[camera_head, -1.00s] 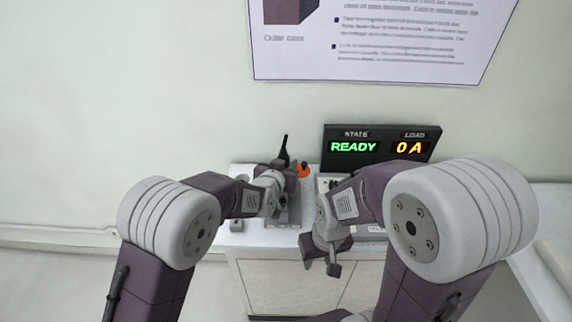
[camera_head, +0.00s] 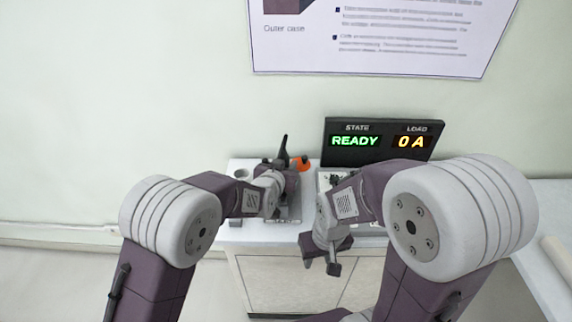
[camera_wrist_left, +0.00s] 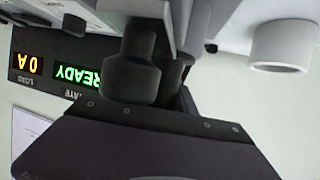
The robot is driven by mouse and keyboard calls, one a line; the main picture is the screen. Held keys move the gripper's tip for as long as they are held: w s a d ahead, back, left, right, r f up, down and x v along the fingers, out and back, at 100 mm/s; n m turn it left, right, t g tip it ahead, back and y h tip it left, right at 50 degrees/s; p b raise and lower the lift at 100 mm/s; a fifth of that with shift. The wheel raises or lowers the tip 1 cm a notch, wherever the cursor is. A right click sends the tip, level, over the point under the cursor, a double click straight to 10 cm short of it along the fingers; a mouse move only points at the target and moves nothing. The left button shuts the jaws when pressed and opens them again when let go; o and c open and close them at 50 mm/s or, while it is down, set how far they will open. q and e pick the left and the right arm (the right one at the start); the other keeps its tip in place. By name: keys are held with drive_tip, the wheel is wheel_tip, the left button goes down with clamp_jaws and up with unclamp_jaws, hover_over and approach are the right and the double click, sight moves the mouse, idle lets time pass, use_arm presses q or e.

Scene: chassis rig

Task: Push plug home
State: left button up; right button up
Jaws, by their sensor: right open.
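My left gripper (camera_head: 284,186) is at the white work surface, left of the display, pointing away from me. Its fingertips are hidden in the head view. In the left wrist view, a dark stepped cylinder (camera_wrist_left: 131,76) stands just beyond my dark gripper body; I cannot tell whether it is the plug or whether the jaws hold it. A black upright piece (camera_head: 283,148) and an orange part (camera_head: 301,162) show beyond the left gripper. My right gripper (camera_head: 322,266) is open and empty, in front of the cabinet edge. No socket can be made out clearly.
A black display (camera_head: 381,157) reads READY and 0 A behind the work surface. A pale ring-shaped holder (camera_wrist_left: 283,46) is beside the left gripper. A white cabinet (camera_head: 290,284) supports the surface. A poster (camera_head: 380,38) hangs on the wall. Another counter is at right.

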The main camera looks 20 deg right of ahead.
use_arm(q)
drive_tip(key=o, duration=0.5)
drive_tip(key=v, duration=0.9)
drive_tip(key=shift+s, duration=0.1)
